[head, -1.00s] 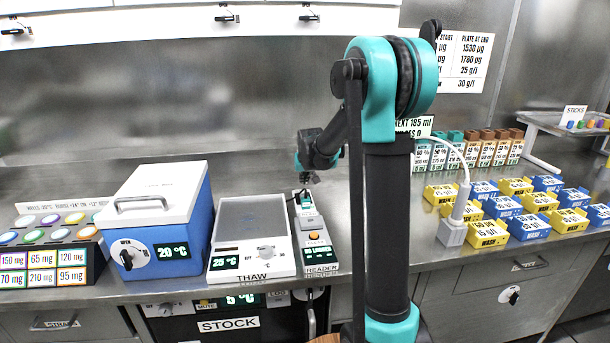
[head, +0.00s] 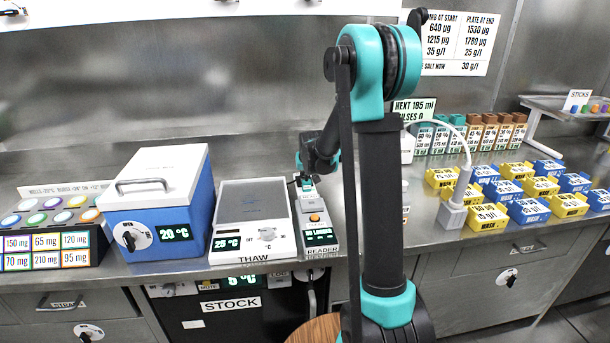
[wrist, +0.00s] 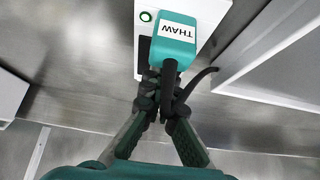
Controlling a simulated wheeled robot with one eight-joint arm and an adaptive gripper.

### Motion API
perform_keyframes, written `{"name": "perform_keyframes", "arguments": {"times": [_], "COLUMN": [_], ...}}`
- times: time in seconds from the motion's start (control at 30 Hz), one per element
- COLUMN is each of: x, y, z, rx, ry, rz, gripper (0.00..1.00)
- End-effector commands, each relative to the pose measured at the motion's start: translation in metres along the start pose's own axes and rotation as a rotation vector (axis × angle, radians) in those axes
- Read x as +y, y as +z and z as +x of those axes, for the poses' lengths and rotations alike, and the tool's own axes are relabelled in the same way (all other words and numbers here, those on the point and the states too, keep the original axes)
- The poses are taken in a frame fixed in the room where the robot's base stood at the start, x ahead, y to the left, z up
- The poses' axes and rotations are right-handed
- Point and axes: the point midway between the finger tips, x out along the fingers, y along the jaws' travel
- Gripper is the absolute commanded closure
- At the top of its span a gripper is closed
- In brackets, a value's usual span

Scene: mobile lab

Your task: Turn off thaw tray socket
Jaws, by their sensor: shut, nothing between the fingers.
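The thaw tray (head: 225,214) is a white unit labelled THAW with a dial and a lit 25 °C display. In the wrist view, a teal plug (wrist: 176,40) labelled THAW sits on a white socket housing (wrist: 206,14). A green-ringed round mark (wrist: 146,16) and a dark patch (wrist: 143,52) show beside the plug. My gripper (wrist: 166,82) is shut and empty, its tips close to the plug's cable end; I cannot tell whether they touch. In the head view my gripper (head: 305,183) is over the back of the bench, right of the tray, and hides most of the plug.
The reader (head: 318,234) stands just right of the tray. A blue cool box (head: 182,210) stands to its left. Bare bench lies behind the tray.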

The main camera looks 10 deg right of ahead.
Motion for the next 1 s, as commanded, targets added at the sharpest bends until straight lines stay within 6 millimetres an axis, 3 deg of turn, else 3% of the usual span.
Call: {"name": "perform_keyframes", "arguments": {"times": [0.33, 1.0], "x": [0.000, 0.000], "y": [0.004, -0.012], "z": [0.003, 0.004], "rx": [0.050, 0.050], "ry": [0.000, 0.000], "rz": [0.000, 0.000], "gripper": [1.00, 1.00]}}
